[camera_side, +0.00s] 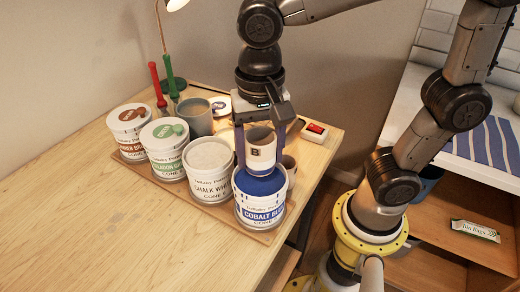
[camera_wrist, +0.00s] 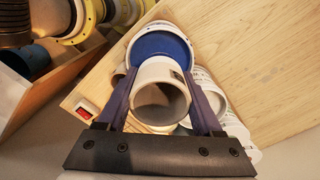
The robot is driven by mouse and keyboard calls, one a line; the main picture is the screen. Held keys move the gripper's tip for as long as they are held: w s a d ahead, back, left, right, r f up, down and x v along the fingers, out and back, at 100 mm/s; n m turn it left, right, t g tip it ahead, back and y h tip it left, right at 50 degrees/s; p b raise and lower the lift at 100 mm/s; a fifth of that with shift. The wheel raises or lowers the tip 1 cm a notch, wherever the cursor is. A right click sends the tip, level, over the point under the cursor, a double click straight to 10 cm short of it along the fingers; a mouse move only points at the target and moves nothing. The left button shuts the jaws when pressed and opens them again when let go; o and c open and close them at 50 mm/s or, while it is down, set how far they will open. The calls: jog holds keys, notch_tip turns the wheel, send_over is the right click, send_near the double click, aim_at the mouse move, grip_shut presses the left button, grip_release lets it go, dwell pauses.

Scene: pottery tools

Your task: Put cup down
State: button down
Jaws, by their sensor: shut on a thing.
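A white cup (camera_side: 261,152) with a dark letter B is held between the two fingers of my gripper (camera_side: 260,160). The cup is upright and overlaps the blue glaze of the open Cobalt Blue bucket (camera_side: 262,211). I cannot tell whether its base touches the glaze. In the wrist view, the fingers of my gripper (camera_wrist: 161,104) press on both sides of the cup (camera_wrist: 150,70), and its open mouth faces the camera. The blue glaze (camera_wrist: 160,45) shows beyond it.
A Chalk White bucket (camera_side: 210,184) and two lidded buckets stand in a row on a wooden tray (camera_side: 135,163). A grey mug (camera_side: 195,117) and red and green tools stand behind. A red switch box (camera_side: 315,132) lies right. The table's left and front are clear.

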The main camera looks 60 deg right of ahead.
dwell(0.3)
jog(key=shift+w+d+r, duration=0.1)
jog(key=shift+w, duration=0.05)
jog(key=w+d+m, duration=0.3)
jog(key=d+m, duration=0.6)
jog(key=d, duration=1.4)
jog(key=w+d+f, duration=0.1)
jog(key=w+f, duration=0.1)
jog(key=w, duration=0.1)
jog(key=w+d+f, duration=0.2)
jog(key=w+f, duration=0.1)
jog(key=w, duration=0.1)
jog(key=w+d+f, duration=0.2)
jog(key=w, duration=0.2)
jog(key=shift+w+d+f, duration=0.15)
jog(key=shift+w+f, duration=0.1)
jog(key=shift+f, duration=0.1)
jog(key=shift+w+d+f, duration=0.15)
jog(key=shift+w+f, duration=0.15)
jog(key=shift+f, duration=0.1)
jog(key=shift+w+d+f, duration=0.1)
jog(key=shift+w+f, duration=0.05)
jog(key=shift+f, duration=0.8)
jog(key=shift+w+f, duration=0.15)
jog(key=shift+f, duration=0.8)
jog(key=shift+f, duration=0.15)
